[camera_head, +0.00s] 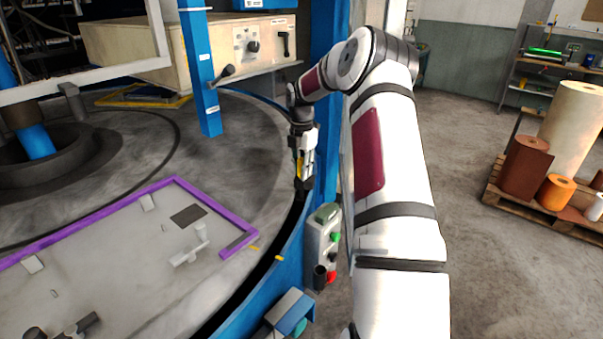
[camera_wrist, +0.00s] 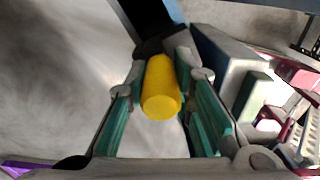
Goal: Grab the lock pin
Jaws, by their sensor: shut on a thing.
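The lock pin is a short yellow cylinder (camera_wrist: 161,90), seen from its round end in the wrist view. My gripper (camera_wrist: 163,68) has its two green-padded fingers on either side of it, closed on it near the fingertips. In the head view my gripper (camera_head: 303,188) points down over the blue rim of the round machine, just above the push-button box. A small bit of yellow (camera_head: 299,166) shows between its fingers there. The pin's far end is hidden, so I cannot tell whether it sits in a hole.
A control box (camera_head: 323,245) with green and red buttons stands close below my gripper. A blue post (camera_head: 201,70) rises to its left. A purple-edged plate (camera_head: 110,250) lies on the round grey table (camera_head: 235,150). A pallet with rolls (camera_head: 545,212) stands far right.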

